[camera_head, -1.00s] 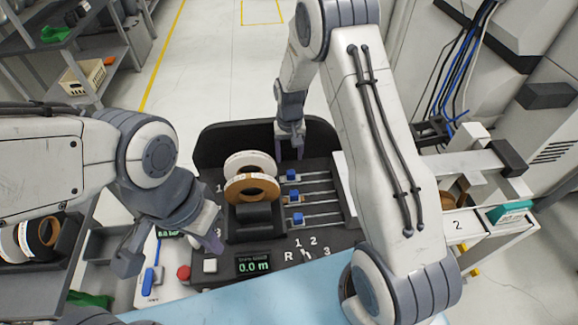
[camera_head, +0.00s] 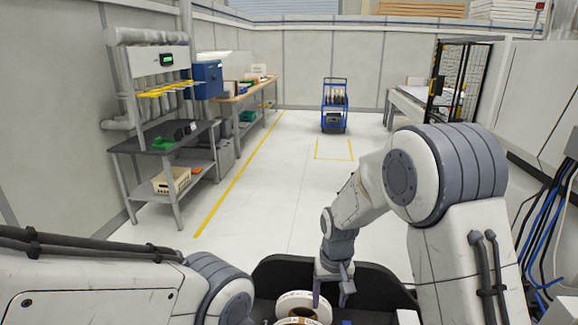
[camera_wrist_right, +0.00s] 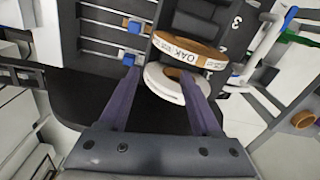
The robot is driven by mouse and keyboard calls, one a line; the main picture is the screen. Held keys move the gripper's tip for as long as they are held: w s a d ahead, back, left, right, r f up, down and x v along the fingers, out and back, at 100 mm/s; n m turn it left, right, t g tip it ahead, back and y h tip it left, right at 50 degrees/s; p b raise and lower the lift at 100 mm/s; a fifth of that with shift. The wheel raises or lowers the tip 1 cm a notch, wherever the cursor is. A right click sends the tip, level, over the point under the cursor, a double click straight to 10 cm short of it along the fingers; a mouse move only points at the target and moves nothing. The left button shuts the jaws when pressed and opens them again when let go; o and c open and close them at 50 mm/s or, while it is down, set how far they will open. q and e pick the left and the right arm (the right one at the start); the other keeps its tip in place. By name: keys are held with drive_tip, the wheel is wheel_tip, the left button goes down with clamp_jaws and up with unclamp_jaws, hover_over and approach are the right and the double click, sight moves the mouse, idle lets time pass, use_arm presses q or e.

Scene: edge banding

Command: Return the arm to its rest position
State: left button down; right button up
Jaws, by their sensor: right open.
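My right gripper (camera_head: 331,292) hangs over the black-backed console in front of me, near a white roll (camera_head: 303,305). In the right wrist view its two fingers (camera_wrist_right: 160,85) are spread apart, with nothing held between them. Beyond the fingertips in that view are the white roll (camera_wrist_right: 165,83) and a brown roll marked OAK (camera_wrist_right: 190,48); whether a finger touches the white roll I cannot tell. My left arm comes in at the lower left of the head view; its gripper is below the picture edge.
The console's black back panel (camera_head: 275,272) stands close around the right gripper. Blue sliders (camera_wrist_right: 134,27) sit on rails beside the rolls. A grey shelf (camera_head: 165,150) is at the left, a blue cart (camera_head: 334,105) far back. The floor (camera_head: 270,170) between is clear.

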drive_tip(key=s+a+r+n, duration=0.2)
drive_tip(key=s+a+r, duration=0.15)
drive_tip(key=s, duration=0.35)
drive_tip(key=s+a+r+n, duration=0.2)
drive_tip(key=s+a+r, duration=0.1)
drive_tip(key=s+r, duration=0.3)
drive_tip(key=s+r+n, duration=0.1)
drive_tip(key=s+n, duration=0.2)
drive_tip(key=s, duration=0.9)
drive_tip(key=shift+s+d+r+y, duration=0.15)
drive_tip(key=shift+s+d+y, duration=0.15)
drive_tip(key=shift+s+y, duration=0.1)
drive_tip(key=shift+d, duration=0.1)
